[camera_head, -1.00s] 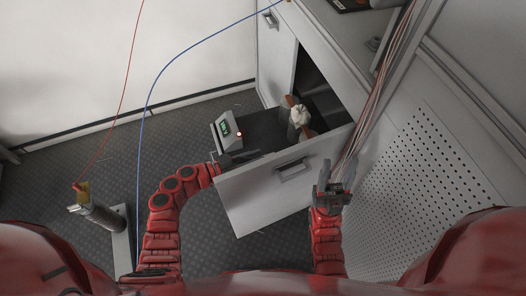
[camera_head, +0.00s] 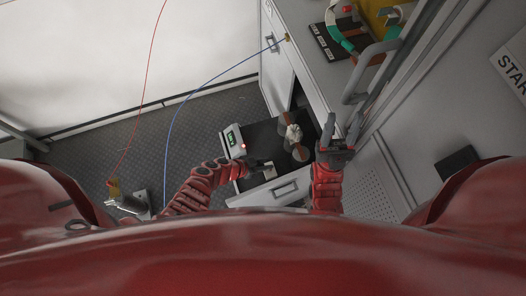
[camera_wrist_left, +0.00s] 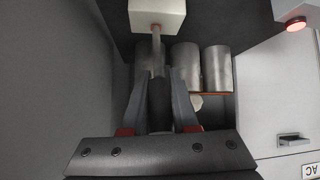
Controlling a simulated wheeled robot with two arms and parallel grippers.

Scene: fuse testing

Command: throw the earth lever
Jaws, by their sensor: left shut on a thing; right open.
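The earth lever shows in the left wrist view as a metal rod (camera_wrist_left: 156,42) coming from a white block (camera_wrist_left: 158,14), with a dark grip (camera_wrist_left: 160,98). My left gripper (camera_wrist_left: 159,80) is shut on this grip, one finger on each side. In the head view my left gripper (camera_head: 256,168) is at the inside of the open drawer, near its front panel, and the lever is too small to make out. My right gripper (camera_head: 340,132) is open and empty, right of the drawer, fingers pointing up the picture.
The open drawer (camera_head: 262,196) holds a box with a green display (camera_head: 231,138), a red lamp (camera_head: 243,146) and brown-grey cylinders (camera_head: 282,131). A grey frame handle (camera_head: 371,73) stands above my right gripper. A blue cable (camera_head: 215,77) and red cable (camera_head: 146,85) hang left.

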